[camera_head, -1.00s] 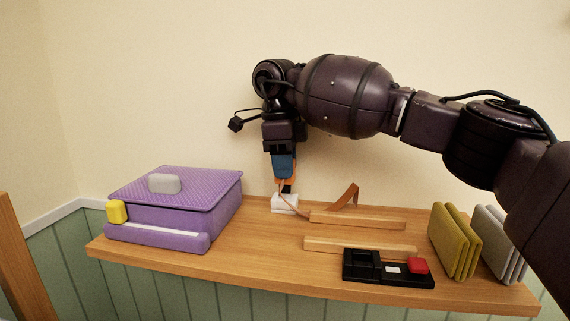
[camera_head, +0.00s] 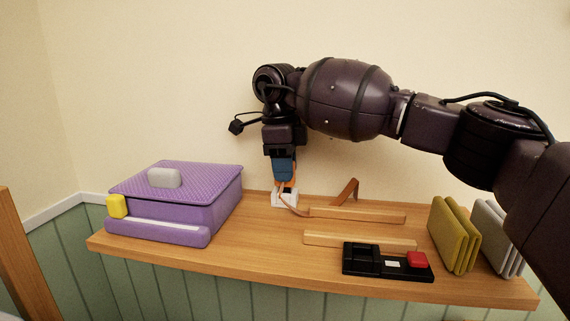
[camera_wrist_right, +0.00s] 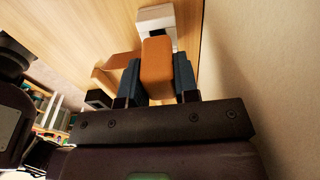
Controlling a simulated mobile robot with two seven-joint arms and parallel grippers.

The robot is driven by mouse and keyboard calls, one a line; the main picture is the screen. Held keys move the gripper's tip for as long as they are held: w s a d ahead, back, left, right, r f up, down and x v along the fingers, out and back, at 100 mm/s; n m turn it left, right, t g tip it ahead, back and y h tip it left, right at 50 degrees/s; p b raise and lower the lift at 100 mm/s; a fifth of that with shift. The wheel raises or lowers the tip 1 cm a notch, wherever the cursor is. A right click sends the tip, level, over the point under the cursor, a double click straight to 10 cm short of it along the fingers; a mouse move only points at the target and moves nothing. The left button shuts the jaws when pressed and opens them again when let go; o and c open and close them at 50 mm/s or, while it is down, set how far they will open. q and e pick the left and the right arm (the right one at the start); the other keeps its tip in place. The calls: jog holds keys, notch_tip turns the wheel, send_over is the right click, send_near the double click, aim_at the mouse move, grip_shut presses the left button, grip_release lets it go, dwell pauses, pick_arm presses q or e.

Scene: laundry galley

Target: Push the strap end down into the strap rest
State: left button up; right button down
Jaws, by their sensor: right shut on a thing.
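My right gripper (camera_head: 285,184) points down at the back of the shelf, with its blue fingers shut on the orange-brown strap end (camera_wrist_right: 157,62). The white strap rest (camera_head: 277,199) is a small block directly below the fingertips; it also shows beyond the strap end in the wrist view (camera_wrist_right: 155,17). The strap (camera_head: 295,210) runs from the gripper down to the right toward the wooden rails. The strap end is at the rest, but I cannot tell how deep it sits in it. My left gripper is not in view.
A purple lidded case (camera_head: 170,205) with a yellow tab stands on the left of the wooden shelf (camera_head: 250,262). Two wooden rails (camera_head: 360,243), a black device with a red button (camera_head: 388,262), and olive (camera_head: 452,238) and grey panels (camera_head: 497,240) stand to the right. The wall is close behind.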

jog(key=shift+f, duration=0.65)
dwell(0.4)
jog(key=c, duration=0.8)
grip_release()
